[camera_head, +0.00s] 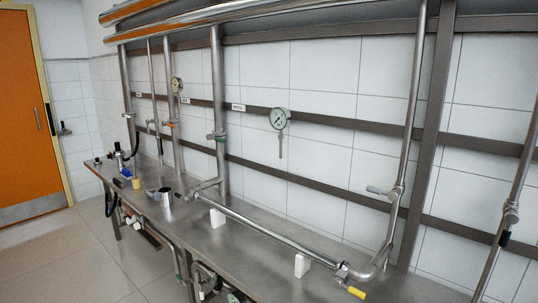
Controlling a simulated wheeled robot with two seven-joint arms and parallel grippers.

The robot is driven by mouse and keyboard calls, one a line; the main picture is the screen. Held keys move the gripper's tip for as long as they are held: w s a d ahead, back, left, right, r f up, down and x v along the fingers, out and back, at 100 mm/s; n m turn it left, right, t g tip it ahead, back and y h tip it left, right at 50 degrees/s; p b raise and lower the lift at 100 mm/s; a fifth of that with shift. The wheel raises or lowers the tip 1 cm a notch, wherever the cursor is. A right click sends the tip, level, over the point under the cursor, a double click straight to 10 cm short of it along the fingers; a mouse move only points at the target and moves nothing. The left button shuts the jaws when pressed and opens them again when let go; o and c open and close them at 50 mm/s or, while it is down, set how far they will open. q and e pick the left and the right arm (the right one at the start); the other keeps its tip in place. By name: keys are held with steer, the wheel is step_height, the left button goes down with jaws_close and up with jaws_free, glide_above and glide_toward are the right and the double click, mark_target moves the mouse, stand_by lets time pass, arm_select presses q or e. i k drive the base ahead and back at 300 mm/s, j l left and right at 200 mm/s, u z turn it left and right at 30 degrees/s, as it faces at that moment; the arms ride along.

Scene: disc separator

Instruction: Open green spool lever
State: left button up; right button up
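A small green-marked valve handle (218,138) sits on a vertical steel pipe, left of the middle of the head view. I cannot tell which of these is the green spool lever, or whether either is open or closed. Neither of my grippers can be made out in the head view.
A long steel bench (262,262) runs along the tiled wall with a horizontal pipe (275,234) above it. A yellow-handled valve (355,292) sits at the pipe's right end. A gauge (279,119) hangs mid-wall. Open floor (80,250) lies left, before an orange door (25,110).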

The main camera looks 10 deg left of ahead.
mark_target(208, 137)
steer(key=i+j+z, duration=0.15)
steer(key=i+j, duration=0.4)
steer(key=i+j+z, duration=0.15)
steer(key=i+j, duration=0.4)
steer(key=j, duration=0.15)
